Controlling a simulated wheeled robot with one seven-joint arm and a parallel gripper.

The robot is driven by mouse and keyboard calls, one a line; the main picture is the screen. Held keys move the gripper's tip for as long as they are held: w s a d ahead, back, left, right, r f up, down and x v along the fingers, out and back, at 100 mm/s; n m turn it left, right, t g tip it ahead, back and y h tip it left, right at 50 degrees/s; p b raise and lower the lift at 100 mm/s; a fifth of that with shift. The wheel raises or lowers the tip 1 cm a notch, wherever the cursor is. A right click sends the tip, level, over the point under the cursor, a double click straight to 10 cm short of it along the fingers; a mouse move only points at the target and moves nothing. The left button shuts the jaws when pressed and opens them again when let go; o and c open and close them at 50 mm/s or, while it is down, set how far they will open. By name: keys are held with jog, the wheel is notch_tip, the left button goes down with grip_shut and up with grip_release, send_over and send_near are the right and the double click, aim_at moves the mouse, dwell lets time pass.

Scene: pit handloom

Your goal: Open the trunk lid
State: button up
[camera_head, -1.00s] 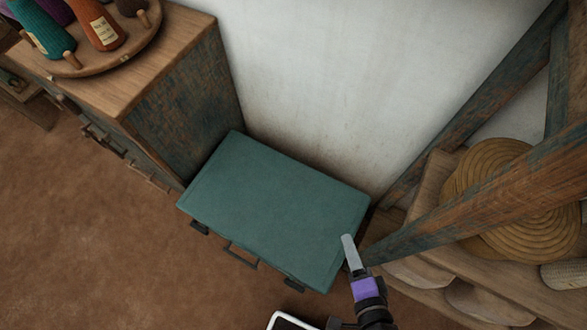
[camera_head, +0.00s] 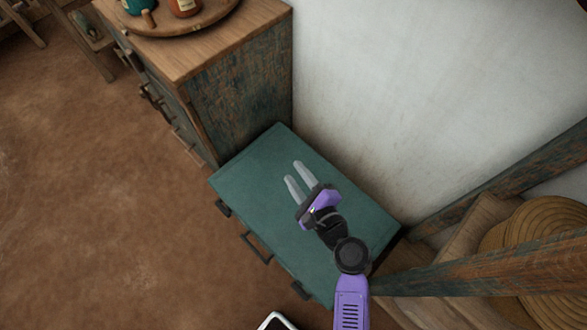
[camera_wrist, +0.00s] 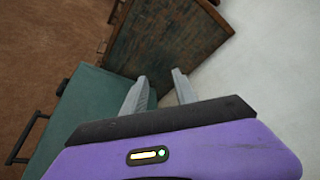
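The trunk is a teal box, and its flat lid (camera_head: 260,165) is shut in the head view. A dark handle (camera_head: 256,248) and dark fittings (camera_head: 222,208) sit along its front side. My gripper (camera_head: 294,174) is over the lid in the head view, its two pale fingers apart with nothing between them. My forearm hides part of the lid's right side. In the wrist view the trunk (camera_wrist: 92,112) lies at the left with its handle (camera_wrist: 25,140) at the left edge. The fingers (camera_wrist: 158,88) are apart there too.
A worn wooden drawer cabinet (camera_head: 240,100) stands against the trunk's far left end, with a round tray (camera_head: 185,25) on top. A white wall (camera_head: 375,110) runs behind. A slanted wooden beam (camera_head: 480,278) and a coiled basket (camera_head: 540,245) are at the right. The brown floor (camera_head: 90,200) in front is clear.

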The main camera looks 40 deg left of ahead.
jog(key=shift+x, duration=1.1)
grip_shut()
dwell(0.6)
grip_release()
